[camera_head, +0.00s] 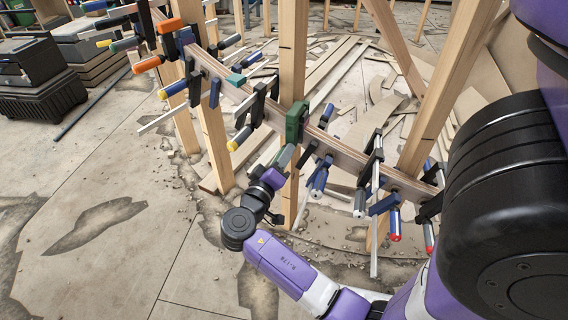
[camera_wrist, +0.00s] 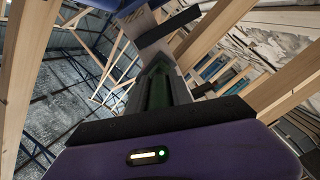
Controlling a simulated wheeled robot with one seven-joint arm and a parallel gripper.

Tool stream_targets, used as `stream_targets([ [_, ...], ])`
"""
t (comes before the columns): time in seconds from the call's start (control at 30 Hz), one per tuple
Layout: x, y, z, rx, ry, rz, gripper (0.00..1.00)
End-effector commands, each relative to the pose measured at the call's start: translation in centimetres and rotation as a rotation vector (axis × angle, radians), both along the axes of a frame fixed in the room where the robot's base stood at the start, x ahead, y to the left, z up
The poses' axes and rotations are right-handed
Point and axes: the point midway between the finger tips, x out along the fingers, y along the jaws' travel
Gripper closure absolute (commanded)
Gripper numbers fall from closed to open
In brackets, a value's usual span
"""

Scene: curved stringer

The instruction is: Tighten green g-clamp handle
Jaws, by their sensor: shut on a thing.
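A green g-clamp (camera_head: 296,122) sits on the curved wooden stringer (camera_head: 268,108), in front of an upright post near the middle of the head view. My gripper (camera_head: 286,156) reaches up to it from below, just under the green body. In the wrist view, my gripper (camera_wrist: 158,72) is shut on a green part, the clamp handle (camera_wrist: 157,92), which lies between the two grey fingers. In the head view the fingers hide the handle. How tight the clamp is cannot be told.
Several other clamps line the stringer on both sides, with an orange-handled clamp (camera_head: 147,64) at left and blue-handled clamps (camera_head: 320,180) close at right. Wooden posts (camera_head: 214,130) stand close to my arm. Black cases (camera_head: 38,78) stand at far left. The floor at lower left is open.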

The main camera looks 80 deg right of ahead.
Motion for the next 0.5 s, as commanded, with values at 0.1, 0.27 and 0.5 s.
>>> stream_targets([
  [0.1, 0.02, -0.01, -0.71, -0.017, -0.114, 0.000, 1.00],
  [0.27, 0.04, -0.01, -0.81, -0.039, -0.263, 0.000, 1.00],
  [0.5, 0.09, -0.03, -0.86, -0.073, -0.489, 0.000, 1.00],
])
